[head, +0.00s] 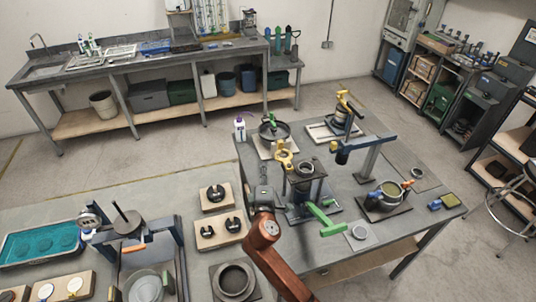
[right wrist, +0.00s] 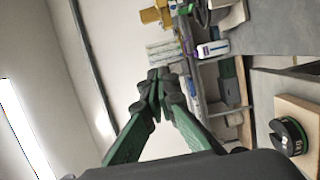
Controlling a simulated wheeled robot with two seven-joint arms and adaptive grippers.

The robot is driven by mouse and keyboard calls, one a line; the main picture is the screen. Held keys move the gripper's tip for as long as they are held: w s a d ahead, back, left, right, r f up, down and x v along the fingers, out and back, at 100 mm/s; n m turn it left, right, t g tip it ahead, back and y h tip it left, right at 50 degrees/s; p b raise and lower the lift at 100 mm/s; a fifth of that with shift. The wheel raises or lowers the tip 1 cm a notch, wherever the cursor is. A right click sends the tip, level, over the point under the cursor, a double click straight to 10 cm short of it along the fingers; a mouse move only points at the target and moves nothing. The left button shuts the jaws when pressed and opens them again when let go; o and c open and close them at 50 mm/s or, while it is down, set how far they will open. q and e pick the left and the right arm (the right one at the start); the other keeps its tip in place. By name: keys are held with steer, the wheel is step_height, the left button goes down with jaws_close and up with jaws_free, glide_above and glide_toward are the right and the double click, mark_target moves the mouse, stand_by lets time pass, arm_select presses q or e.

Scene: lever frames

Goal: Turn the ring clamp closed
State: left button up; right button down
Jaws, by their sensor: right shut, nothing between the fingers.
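A round pot with a blue and orange clamp-like band (head: 390,190) stands on a dark plate at the right of the near table. A yellow ring-shaped part (head: 284,153) sits by a dark stand left of it. I cannot tell for certain which is the ring clamp. My right gripper (head: 263,170) is left of the dark stand, apart from the pot. In the right wrist view its fingertips (right wrist: 160,82) meet, shut and empty. My left gripper is not in view.
A blue-armed frame (head: 368,155) rises behind the pot. A white bottle (head: 240,128) stands at the table's back left corner. Black round parts on wooden boards (head: 218,231) lie left of my arm.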

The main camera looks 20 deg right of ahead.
mark_target(285, 155)
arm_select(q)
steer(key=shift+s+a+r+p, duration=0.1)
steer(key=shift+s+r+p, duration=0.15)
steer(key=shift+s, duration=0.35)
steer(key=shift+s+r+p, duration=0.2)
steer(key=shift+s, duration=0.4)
arm_select(e)
steer(key=w+d, duration=0.7)
steer(key=w, duration=0.1)
steer(key=shift+w+r, duration=0.15)
steer(key=shift+w, duration=0.25)
